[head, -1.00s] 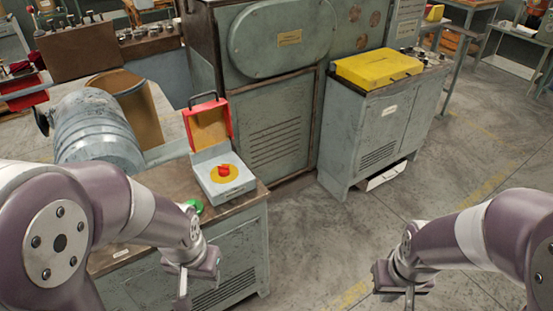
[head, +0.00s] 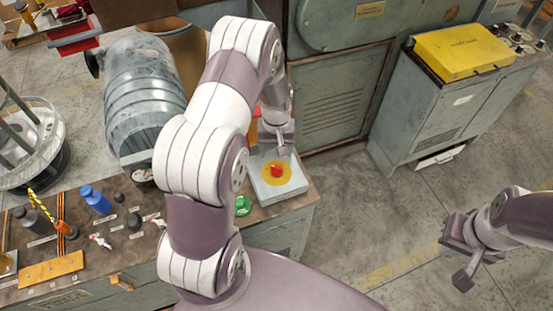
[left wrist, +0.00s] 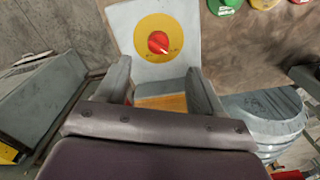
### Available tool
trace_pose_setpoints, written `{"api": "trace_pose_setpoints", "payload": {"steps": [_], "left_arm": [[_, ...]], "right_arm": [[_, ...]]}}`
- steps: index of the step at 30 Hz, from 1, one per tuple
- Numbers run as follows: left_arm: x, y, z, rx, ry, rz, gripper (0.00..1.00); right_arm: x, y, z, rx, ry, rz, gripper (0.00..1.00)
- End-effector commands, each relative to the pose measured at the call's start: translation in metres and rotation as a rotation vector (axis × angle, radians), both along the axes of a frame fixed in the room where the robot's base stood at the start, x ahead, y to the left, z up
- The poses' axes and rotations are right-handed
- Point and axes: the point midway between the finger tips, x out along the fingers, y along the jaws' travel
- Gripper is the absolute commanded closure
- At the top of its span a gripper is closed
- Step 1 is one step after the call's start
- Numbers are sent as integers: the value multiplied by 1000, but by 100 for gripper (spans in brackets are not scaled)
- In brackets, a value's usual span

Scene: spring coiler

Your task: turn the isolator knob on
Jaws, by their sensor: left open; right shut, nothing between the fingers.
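The isolator is a pale grey box (head: 297,187) at the bench's right end, with a red knob (head: 277,170) on a yellow disc (head: 268,179). A small pale mark shows on the knob. My right gripper (head: 460,262) is shut and empty over the floor at the right.
A green button (head: 243,206) is left of the box. Bottles, including a blue one (head: 96,199), and small parts lie on the bench's left. A ribbed grey drum (head: 145,95) stands behind. A cabinet with a yellow case (head: 463,52) is at the right; floor before it is clear.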

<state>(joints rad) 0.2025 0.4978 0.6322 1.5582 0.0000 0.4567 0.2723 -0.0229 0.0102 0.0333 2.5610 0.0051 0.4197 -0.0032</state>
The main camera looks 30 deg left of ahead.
Motion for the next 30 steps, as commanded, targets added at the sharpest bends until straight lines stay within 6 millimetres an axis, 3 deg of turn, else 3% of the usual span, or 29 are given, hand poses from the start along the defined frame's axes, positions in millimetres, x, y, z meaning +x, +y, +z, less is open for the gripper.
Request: {"api": "trace_pose_setpoints", "payload": {"steps": [6,12,18,25,26,30], "left_arm": [[-1,0,-51,0,3,-2,33],[1,0,-89,0,0,-3,33],[1,0,-103,0,-2,-3,33],[2,0,-104,0,-3,-3,33],[2,0,-104,0,-3,-3,36],[2,0,-104,0,-3,-3,81]], "right_arm": [[0,0,15,0,-1,0,100],[0,0,23,0,-1,0,100],[0,0,24,0,-1,0,100],[0,0,24,0,-1,0,100],[0,0,24,0,-1,0,100],[0,0,24,0,-1,0,100]]}}
